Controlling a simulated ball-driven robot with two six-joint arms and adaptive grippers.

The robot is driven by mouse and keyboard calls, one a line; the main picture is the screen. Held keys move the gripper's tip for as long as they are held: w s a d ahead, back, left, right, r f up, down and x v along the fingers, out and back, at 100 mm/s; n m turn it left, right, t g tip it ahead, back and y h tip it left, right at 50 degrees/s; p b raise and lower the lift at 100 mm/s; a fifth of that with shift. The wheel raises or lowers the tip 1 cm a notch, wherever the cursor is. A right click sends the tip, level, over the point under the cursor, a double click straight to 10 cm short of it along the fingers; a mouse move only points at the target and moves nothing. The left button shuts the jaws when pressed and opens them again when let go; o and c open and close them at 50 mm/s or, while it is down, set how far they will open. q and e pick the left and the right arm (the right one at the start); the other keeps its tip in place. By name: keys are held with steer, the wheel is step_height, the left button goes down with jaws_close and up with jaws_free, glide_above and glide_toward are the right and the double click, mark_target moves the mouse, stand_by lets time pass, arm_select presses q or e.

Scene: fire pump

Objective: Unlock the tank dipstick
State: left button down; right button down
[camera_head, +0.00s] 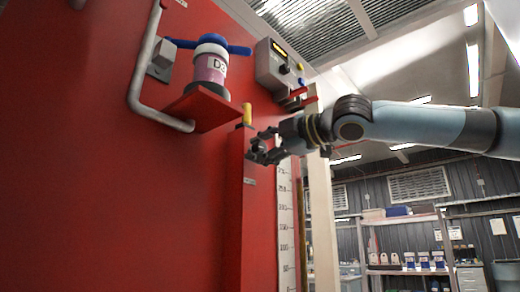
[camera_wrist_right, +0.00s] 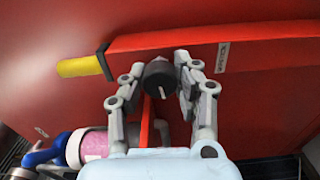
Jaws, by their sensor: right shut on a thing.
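The dipstick has a yellow handle (camera_head: 247,115) at the top of a tall red housing (camera_head: 231,205) on the red tank wall. In the right wrist view the yellow handle (camera_wrist_right: 80,67) lies at the left, next to a black collar. A round black knob (camera_wrist_right: 160,75) with a pale line on its face sits on the housing. My right gripper (camera_head: 260,150) reaches in from the right just below the yellow handle. Its fingers (camera_wrist_right: 160,85) are shut on the black knob from both sides. In the head view the fingers hide the knob. My left gripper is not in view.
A red shelf (camera_head: 203,108) with a purple-labelled canister (camera_head: 211,69) and a grey pipe (camera_head: 139,78) stand out left of the housing. A control box (camera_head: 279,66) is above. A white scale (camera_head: 285,225) runs right of the housing. Shelving stands far right.

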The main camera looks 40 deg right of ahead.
steer(key=shift+f, duration=0.1)
steer(key=c, duration=0.9)
jaws_free()
steer(key=shift+c, duration=0.2)
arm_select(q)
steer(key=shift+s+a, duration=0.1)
